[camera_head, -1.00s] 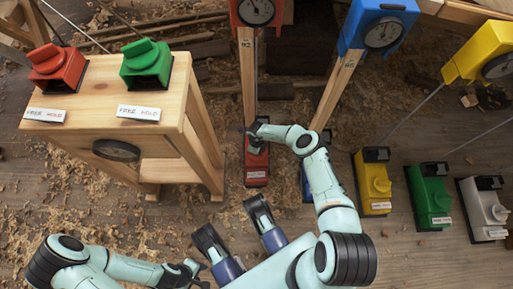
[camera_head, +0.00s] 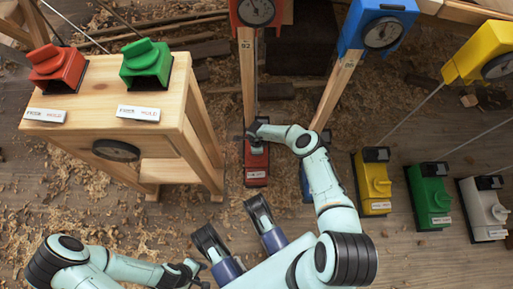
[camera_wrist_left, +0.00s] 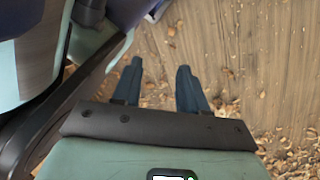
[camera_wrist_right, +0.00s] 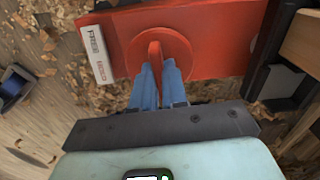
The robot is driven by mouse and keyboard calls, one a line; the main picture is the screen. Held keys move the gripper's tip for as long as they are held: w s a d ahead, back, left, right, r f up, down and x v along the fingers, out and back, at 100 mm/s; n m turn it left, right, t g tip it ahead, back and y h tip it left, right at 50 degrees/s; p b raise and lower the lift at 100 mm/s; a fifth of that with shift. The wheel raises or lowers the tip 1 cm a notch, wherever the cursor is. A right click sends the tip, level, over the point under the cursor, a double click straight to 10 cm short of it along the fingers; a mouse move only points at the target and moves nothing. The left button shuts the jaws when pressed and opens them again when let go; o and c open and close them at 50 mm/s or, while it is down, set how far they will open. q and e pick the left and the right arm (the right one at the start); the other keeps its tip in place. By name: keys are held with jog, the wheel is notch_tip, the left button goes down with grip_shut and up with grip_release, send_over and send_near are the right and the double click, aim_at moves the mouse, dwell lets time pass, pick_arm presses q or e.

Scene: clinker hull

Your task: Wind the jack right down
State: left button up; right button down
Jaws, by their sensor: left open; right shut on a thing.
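The red jack (camera_head: 256,165) stands on the floor at the foot of a wooden post marked 92, below a red dial gauge (camera_head: 256,12). In the right wrist view its red body (camera_wrist_right: 215,40) carries a round knob with an upright fin (camera_wrist_right: 154,52) and a white label whose words include FREE. My right gripper (camera_wrist_right: 160,80) is shut on the fin, one blue finger each side. In the head view that hand (camera_head: 257,134) covers the knob.
Blue (camera_head: 382,28) and yellow (camera_head: 480,52) gauges stand to the right, with yellow (camera_head: 375,190), green (camera_head: 432,200) and white (camera_head: 484,212) boxes on the floor. A wooden stand (camera_head: 150,95) at left bears red and green knob boxes. Wood shavings litter the floor.

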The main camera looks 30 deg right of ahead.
jog(key=c, duration=1.2)
grip_release()
jog(key=shift+o, duration=0.2)
pick_arm(q)
jog(key=w+d+r+t+p, duration=0.1)
jog(key=w+r+t+p, duration=0.2)
jog(key=w, duration=0.6)
notch_tip(320, 180, up, 3)
jog(key=shift+w+r+m+p, duration=0.1)
jog(key=shift+w+m+p, duration=0.15)
jog(key=shift+p, duration=0.7)
pick_arm(e)
notch_tip(320, 180, up, 13)
jog(key=shift+r, duration=0.2)
pick_arm(q)
jog(key=shift+d, duration=0.1)
